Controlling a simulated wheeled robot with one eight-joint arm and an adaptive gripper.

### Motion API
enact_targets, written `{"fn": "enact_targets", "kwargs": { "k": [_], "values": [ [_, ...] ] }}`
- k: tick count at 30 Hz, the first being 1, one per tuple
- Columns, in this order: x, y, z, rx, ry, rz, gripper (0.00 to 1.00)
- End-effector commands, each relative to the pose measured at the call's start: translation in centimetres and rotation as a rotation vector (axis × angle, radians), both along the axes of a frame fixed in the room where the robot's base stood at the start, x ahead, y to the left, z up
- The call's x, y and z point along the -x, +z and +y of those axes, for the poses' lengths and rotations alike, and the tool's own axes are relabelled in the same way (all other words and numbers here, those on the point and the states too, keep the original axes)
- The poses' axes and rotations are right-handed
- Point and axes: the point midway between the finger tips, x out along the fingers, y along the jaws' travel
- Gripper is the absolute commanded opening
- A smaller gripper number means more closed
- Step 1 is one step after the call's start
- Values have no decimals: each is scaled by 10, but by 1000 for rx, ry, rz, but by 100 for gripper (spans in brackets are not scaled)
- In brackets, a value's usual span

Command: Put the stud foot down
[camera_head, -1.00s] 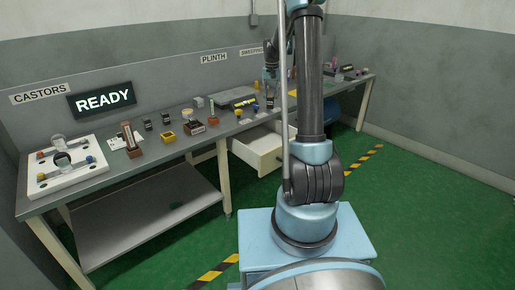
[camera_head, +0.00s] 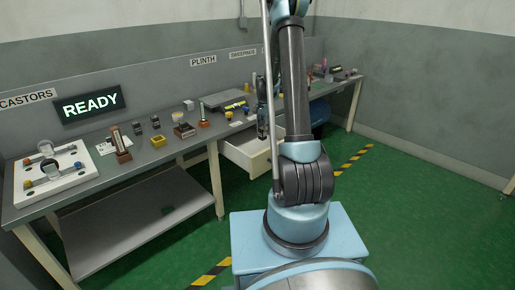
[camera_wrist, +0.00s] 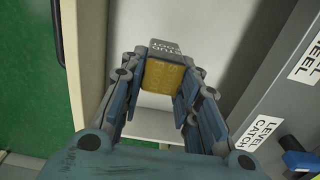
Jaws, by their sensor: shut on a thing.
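My gripper (camera_wrist: 160,100) is shut on a yellow block with a grey, lettered end, which I take to be the stud foot (camera_wrist: 163,76). The block sits between the blue finger pads in the wrist view. In the head view my gripper (camera_head: 262,130) points down at the bench's front edge, over the open white drawer (camera_head: 238,156). In the wrist view the drawer (camera_wrist: 150,125) has a pale floor below the block. I cannot tell whether the block touches it. The held block is too small to make out in the head view.
The bench (camera_head: 110,182) carries a white castor fixture (camera_head: 52,178), another yellow block (camera_head: 158,141) and several small parts. A READY sign (camera_head: 90,103) stands behind them. A "LEVEL CATCH" label (camera_wrist: 262,130) lies on the bench right of the drawer.

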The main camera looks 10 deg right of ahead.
Motion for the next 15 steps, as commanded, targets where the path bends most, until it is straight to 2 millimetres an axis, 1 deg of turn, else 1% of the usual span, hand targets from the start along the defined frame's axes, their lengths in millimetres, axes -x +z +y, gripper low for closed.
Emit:
{"fn": "enact_targets", "kwargs": {
  "k": [1,3,6,9,15],
  "values": [
    [0,-9,0,0,-1,0,5],
    [0,-21,0,0,0,0,5],
    [0,-35,0,0,1,0,5],
    [0,-44,0,0,2,0,5],
    [0,-53,0,0,3,0,5]
  ]
}}
